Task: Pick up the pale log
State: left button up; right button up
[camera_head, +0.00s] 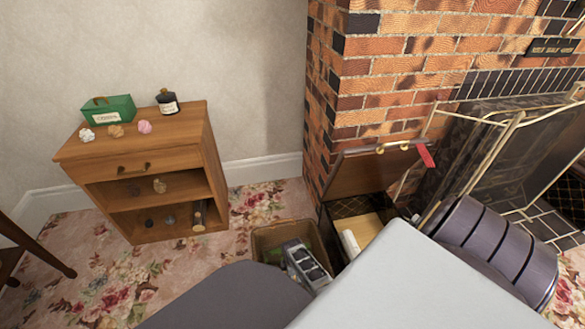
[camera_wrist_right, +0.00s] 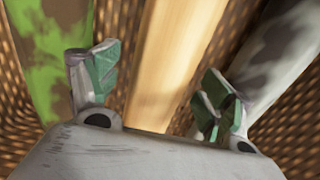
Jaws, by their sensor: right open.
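The pale log (camera_wrist_right: 180,45) is a long, light yellow-brown piece in the right wrist view. It runs from the top edge down between the two green-padded fingers of my right gripper (camera_wrist_right: 158,78). The gripper is open, one finger on each side of the log, with gaps visible beside it. My palm hides the log's near end. Log and gripper are inside a woven wicker container (camera_wrist_right: 125,35). My left gripper is not in view.
A mossy green log (camera_wrist_right: 45,60) lies to the left and a mottled grey log (camera_wrist_right: 280,60) to the right, close beside the fingers. In the head view, a brown bin (camera_head: 262,238) stands beside the brick fireplace (camera_head: 385,50). A wooden cabinet (camera_head: 150,160) stands left.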

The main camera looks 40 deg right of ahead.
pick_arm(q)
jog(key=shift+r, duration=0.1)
pick_arm(e)
jog(key=c, duration=1.4)
jog(key=shift+r, duration=0.15)
